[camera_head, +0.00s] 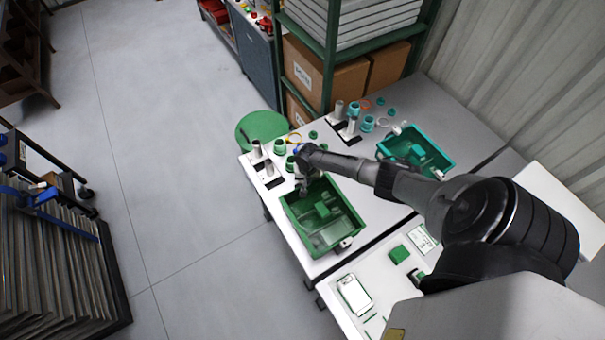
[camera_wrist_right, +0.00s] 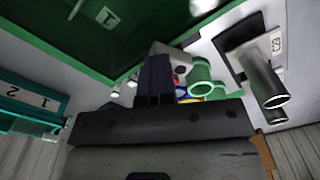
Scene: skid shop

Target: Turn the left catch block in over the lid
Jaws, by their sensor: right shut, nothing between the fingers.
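A green box (camera_head: 291,214) stands on the white table below my right gripper (camera_head: 302,187). I cannot tell the lid apart from the box. My right gripper is shut and empty, at the box's far end; its dark fingers (camera_wrist_right: 156,62) also show in the wrist view. A pale grey block (camera_wrist_right: 160,47) lies right by the fingertips, possibly the left catch block; I cannot tell whether they touch. Another small pale block (camera_head: 345,243) sits at the box's near end. My left gripper is not in view.
A teal box (camera_head: 437,155) stands farther right. Metal posts (camera_head: 257,148) and green rings (camera_head: 279,147) stand at the table's far end. A post (camera_wrist_right: 262,80) and a green ring (camera_wrist_right: 203,72) are close beside my gripper. A green stool (camera_head: 262,125) stands behind.

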